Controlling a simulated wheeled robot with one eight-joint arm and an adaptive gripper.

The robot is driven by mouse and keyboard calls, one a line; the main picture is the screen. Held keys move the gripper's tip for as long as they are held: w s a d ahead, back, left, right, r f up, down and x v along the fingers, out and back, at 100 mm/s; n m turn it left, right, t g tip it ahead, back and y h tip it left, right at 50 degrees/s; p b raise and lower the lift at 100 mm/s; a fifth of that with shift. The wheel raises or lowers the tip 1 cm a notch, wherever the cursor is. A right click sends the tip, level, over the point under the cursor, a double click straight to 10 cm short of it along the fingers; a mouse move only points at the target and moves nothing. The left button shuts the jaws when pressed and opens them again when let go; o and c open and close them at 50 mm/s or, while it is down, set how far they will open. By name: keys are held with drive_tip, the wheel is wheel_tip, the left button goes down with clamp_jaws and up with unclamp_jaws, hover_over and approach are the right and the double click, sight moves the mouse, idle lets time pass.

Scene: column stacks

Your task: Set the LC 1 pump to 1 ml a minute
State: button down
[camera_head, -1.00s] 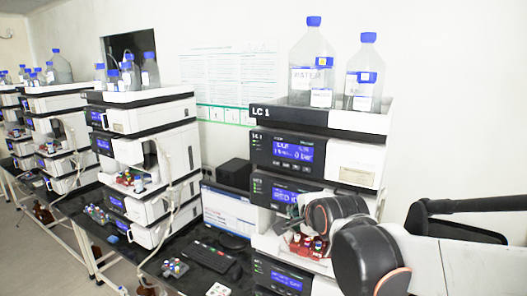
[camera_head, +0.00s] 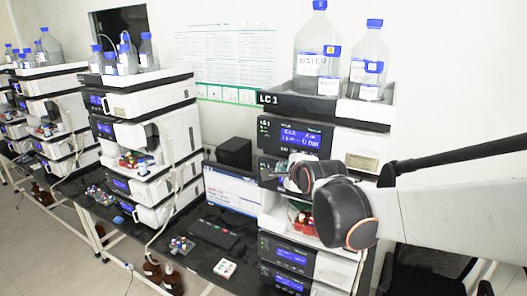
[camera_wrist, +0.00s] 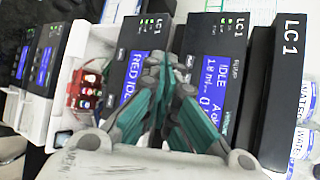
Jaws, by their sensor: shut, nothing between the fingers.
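The LC 1 stack has an LC 1 label (camera_head: 268,99) on its top tray, at the right of the head view. Just below is the pump module with a lit blue display (camera_head: 302,136). In the wrist view, turned sideways, the pump display (camera_wrist: 212,75) reads IDLE and what looks like 1.8 ml; the rest is partly hidden by my fingers. My gripper (camera_head: 272,177) is shut and empty, in front of the module under the pump. Its teal fingers (camera_wrist: 170,62) cover part of that module's display (camera_wrist: 133,80) in the wrist view. I cannot tell whether the fingertips touch a panel.
Capped bottles (camera_head: 316,55) stand on the top tray. An open bay with a red vial rack (camera_wrist: 85,88) is lower in the stack. A monitor (camera_head: 232,188) and keyboard (camera_head: 213,232) stand left of it. Another stack (camera_head: 150,130) is further left.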

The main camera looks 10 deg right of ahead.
drive_tip(key=w+d+b, duration=0.1)
drive_tip(key=w+d, duration=0.4)
drive_tip(key=w, duration=0.1)
drive_tip(key=shift+w, duration=0.4)
drive_tip(key=shift+w+d, duration=0.1)
idle(1.2)
drive_tip(key=shift+w+d, duration=0.2)
drive_tip(key=shift+w, duration=0.05)
drive_tip(key=shift+w+d+b, duration=0.25)
drive_tip(key=shift+w+b, duration=0.05)
idle(1.0)
drive_tip(key=shift+s+a, duration=0.5)
drive_tip(key=shift+s, duration=0.2)
drive_tip(key=s+a, duration=0.1)
drive_tip(key=s, duration=0.1)
drive_tip(key=s+a, duration=0.2)
drive_tip(key=shift+s, duration=0.1)
idle(0.5)
